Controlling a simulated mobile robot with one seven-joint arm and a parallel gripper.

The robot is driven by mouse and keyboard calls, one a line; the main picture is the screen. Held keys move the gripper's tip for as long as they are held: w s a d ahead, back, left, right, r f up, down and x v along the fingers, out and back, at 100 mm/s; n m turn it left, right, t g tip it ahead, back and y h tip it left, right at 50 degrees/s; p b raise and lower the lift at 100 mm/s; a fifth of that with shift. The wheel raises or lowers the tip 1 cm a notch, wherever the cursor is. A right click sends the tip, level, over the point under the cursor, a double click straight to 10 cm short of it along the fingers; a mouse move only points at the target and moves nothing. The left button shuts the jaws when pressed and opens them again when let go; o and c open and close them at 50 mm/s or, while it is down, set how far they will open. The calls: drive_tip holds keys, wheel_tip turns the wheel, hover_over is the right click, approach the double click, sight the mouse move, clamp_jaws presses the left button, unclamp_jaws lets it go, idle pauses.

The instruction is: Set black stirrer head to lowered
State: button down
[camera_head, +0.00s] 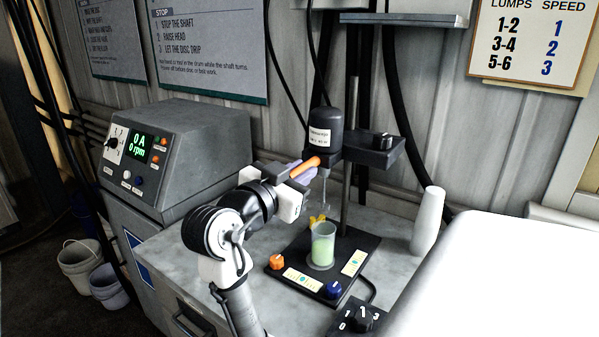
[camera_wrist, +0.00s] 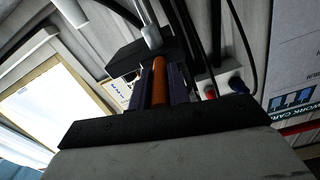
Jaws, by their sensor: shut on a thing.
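The black stirrer head (camera_head: 325,128), with a white label, sits on an upright metal post above a dark base plate (camera_head: 337,290). An orange handle (camera_head: 312,163) sticks out from it to the left. My gripper (camera_head: 303,172) is shut on this handle. In the wrist view the orange handle (camera_wrist: 159,82) lies between the two fingers of my gripper (camera_wrist: 160,90). A thin shaft hangs below the head, with a small yellow piece (camera_head: 316,219) near the rim of a clear beaker (camera_head: 322,246). The beaker holds pale green stuff. My gripper partly hides the handle.
A grey control box (camera_head: 170,155) reads 0 A and 0 rpm at left. The base plate has an orange knob (camera_head: 276,262) and a blue knob (camera_head: 334,289). A white bottle (camera_head: 427,220) stands right of the plate. A large white surface fills the lower right.

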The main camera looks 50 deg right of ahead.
drive_tip(key=shift+f, duration=0.1)
wheel_tip(320, 180, down, 14)
drive_tip(key=b, duration=1)
drive_tip(key=shift+r, duration=0.25)
drive_tip(key=c, duration=1.3)
unclamp_jaws()
drive_tip(key=shift+a, duration=0.15)
drive_tip(key=a, duration=0.4)
drive_tip(key=a+b, duration=0.1)
drive_tip(key=a, duration=0.4)
drive_tip(key=s+a+b, duration=0.1)
drive_tip(key=a, duration=0.3)
drive_tip(key=shift+s+a, duration=0.1)
drive_tip(key=shift+a, duration=0.2)
